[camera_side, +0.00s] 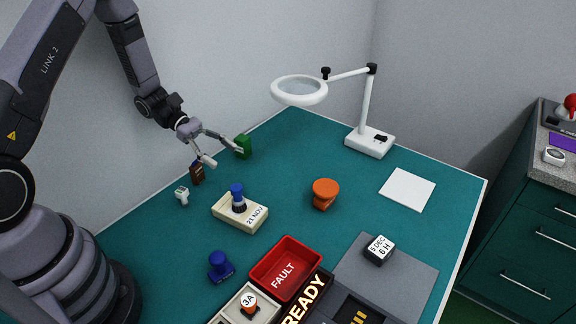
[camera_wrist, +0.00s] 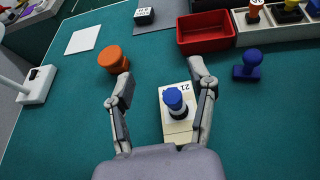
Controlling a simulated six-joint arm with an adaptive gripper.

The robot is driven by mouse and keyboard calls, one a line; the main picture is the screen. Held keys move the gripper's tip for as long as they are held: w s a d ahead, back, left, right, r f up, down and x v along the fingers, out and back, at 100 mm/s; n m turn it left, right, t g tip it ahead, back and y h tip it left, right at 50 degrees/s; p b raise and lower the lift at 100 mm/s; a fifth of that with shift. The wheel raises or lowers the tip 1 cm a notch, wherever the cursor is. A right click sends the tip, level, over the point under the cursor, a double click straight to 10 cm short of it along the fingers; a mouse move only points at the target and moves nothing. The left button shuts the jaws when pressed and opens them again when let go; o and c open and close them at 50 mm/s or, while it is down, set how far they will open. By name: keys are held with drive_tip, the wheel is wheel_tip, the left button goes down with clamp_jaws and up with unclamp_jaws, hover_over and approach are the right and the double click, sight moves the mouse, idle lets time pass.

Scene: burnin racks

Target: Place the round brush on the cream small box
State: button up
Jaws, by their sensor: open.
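The cream small box (camera_side: 232,220) lies on the green table and is marked 21 NOV; it also shows in the wrist view (camera_wrist: 181,138). A blue-topped round piece with a dark lower part (camera_side: 238,192), which looks like the round brush, stands upright on the box, beside the date. It shows in the wrist view (camera_wrist: 174,101) too. My gripper (camera_side: 226,156) is open and empty, raised above the table behind the box. In the wrist view its fingers (camera_wrist: 160,72) are spread wide, the right one overlapping the box's edge in the picture.
An orange round piece (camera_side: 325,190) stands right of the box. A blue stamp (camera_side: 221,267) and red FAULT tray (camera_side: 267,261) are in front. Small brown (camera_side: 197,173), white (camera_side: 182,195) and green (camera_side: 243,147) items stand behind. A magnifier lamp (camera_side: 369,142) stands at the back.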

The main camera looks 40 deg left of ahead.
drive_tip(key=s+d+r+m+g+y, duration=0.1)
drive_tip(key=s+r+m, duration=0.15)
drive_tip(key=r, duration=0.25)
drive_tip(key=s+d+r+m+g+y, duration=0.1)
drive_tip(key=s+r+m+g+y, duration=0.1)
drive_tip(key=r+m, duration=0.25)
drive_tip(key=s+a+r+m+t+y, duration=0.2)
drive_tip(key=s+r+m+t+y, duration=0.1)
drive_tip(key=s+r+m+y, duration=0.2)
drive_tip(key=s+a+r+m+t+y, duration=0.2)
drive_tip(key=s+r+m+y, duration=0.3)
drive_tip(key=s+r, duration=0.5)
drive_tip(key=shift+s+a+m+t, duration=0.35)
drive_tip(key=shift+s+m+t, duration=0.5)
drive_tip(key=shift+m, duration=0.35)
